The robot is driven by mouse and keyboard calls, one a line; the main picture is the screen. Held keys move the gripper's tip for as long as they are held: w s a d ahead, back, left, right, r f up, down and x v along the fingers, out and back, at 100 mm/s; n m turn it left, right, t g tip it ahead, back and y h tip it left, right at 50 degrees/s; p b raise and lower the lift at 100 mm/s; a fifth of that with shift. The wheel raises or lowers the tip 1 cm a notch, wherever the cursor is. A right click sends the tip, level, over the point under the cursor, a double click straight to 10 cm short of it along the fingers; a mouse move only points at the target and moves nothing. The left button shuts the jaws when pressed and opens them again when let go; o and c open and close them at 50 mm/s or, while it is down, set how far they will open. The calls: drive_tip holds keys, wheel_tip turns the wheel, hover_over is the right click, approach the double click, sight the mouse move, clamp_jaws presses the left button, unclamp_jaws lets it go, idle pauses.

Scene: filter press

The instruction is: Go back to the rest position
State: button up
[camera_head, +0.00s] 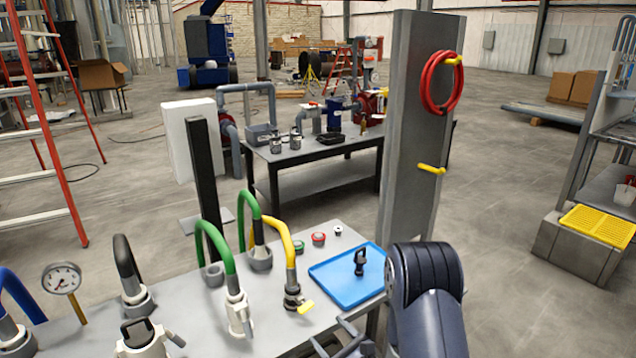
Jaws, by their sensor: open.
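My gripper (335,338) shows at the bottom edge, in front of the grey bench (325,232) and partly cut off by the frame. Its two grey fingers are apart, with nothing seen between them. My dark arm rises to its right, past the bench's right end. A blue tray (335,290) lies on the bench beyond the gripper, with a small black fitting (360,262) standing in it.
A green hose (222,250) and a yellow hose (287,242) arch over the bench. A pressure gauge (62,279) stands at the left. A grey column (415,130) with a red hose coil (430,84) rises behind the tray. Open floor lies right.

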sight(307, 311)
drive_tip(key=x, duration=0.9)
drive_tip(key=shift+w+a+f, duration=0.15)
drive_tip(key=shift+w+a, duration=0.05)
drive_tip(key=shift+a, duration=0.05)
drive_tip(key=n+b, duration=0.1)
drive_tip(key=b, duration=0.1)
drive_tip(key=shift+s+f+b, duration=0.1)
drive_tip(key=shift+b, duration=0.25)
drive_tip(key=shift+n+b, duration=0.4)
drive_tip(key=shift+b, duration=0.85)
drive_tip(key=shift+n+b, duration=0.3)
drive_tip(key=shift+b, duration=0.5)
drive_tip(key=shift+n+b, duration=0.9)
drive_tip(key=shift+b, duration=0.35)
drive_tip(key=n+b, duration=0.2)
drive_tip(key=n, duration=0.2)
drive_tip(key=shift+s+a+n, duration=0.1)
drive_tip(key=shift+n, duration=0.3)
drive_tip(key=n+b, duration=0.2)
drive_tip(key=n, duration=0.4)
